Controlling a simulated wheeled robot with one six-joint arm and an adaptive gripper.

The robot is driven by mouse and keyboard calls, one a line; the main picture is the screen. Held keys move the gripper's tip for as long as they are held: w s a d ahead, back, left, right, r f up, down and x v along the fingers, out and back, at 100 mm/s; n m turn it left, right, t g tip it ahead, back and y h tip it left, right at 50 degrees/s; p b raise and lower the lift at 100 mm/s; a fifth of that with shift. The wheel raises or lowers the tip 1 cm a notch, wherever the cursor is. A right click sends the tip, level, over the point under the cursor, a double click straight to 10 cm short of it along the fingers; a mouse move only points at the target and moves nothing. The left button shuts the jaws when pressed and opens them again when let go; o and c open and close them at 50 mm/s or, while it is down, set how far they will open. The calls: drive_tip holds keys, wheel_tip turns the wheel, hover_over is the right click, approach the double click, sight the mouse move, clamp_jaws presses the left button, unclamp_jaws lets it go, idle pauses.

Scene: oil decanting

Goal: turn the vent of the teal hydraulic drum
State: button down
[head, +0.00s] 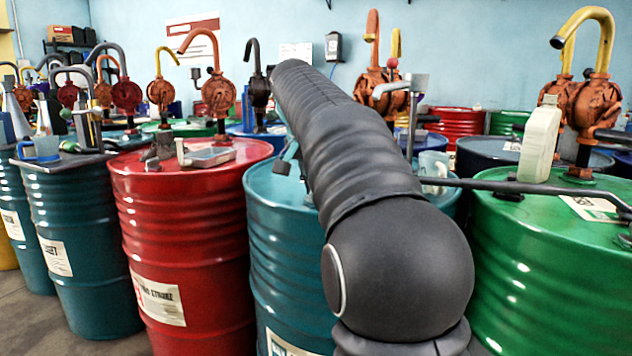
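A teal drum (272,235) stands in the middle, between a red drum and a green drum. My arm crosses over it and hides much of its top. Its label (285,345) is cut off at the bottom edge and I cannot read it. Another teal drum (85,270) stands at the left with a partly legible label. I cannot make out a vent on either lid, and I cannot tell by label which is the hydraulic one. My gripper is hidden behind my arm, so its place and state do not show.
The red drum (185,240) carries a grey metal piece (205,155). The green drum (540,270) bears a pale bottle (540,140) and a rust-coloured pump (592,105). A pale blue mug (433,165) stands right of my arm. Several tall pumps crowd the back.

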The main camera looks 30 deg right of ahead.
drive_tip(key=c, duration=1.1)
unclamp_jaws()
drive_tip(key=v, duration=1.2)
drive_tip(key=s+a+f+n+t+y, duration=0.1)
drive_tip(key=s+a+f+n, duration=0.2)
drive_tip(key=s+f, duration=0.5)
drive_tip(key=s+a+f+n+t+y, duration=0.1)
drive_tip(key=s+a+f+n, duration=0.3)
drive_tip(key=s+f, duration=0.5)
drive_tip(key=s+a+f+n+t+y, duration=0.1)
drive_tip(key=s+a+f+n, duration=0.2)
drive_tip(key=f, duration=1.2)
drive_tip(key=shift+s+a+f+n+y, duration=0.1)
drive_tip(key=shift+s+a, duration=0.35)
drive_tip(key=shift+s, duration=0.45)
drive_tip(key=shift+s+a+f+n+y, duration=0.15)
drive_tip(key=shift+s+a, duration=0.35)
drive_tip(key=shift+s, duration=0.4)
drive_tip(key=shift+s+a+f+n+y, duration=0.1)
drive_tip(key=shift+s+a, duration=0.35)
drive_tip(key=shift+s, duration=0.4)
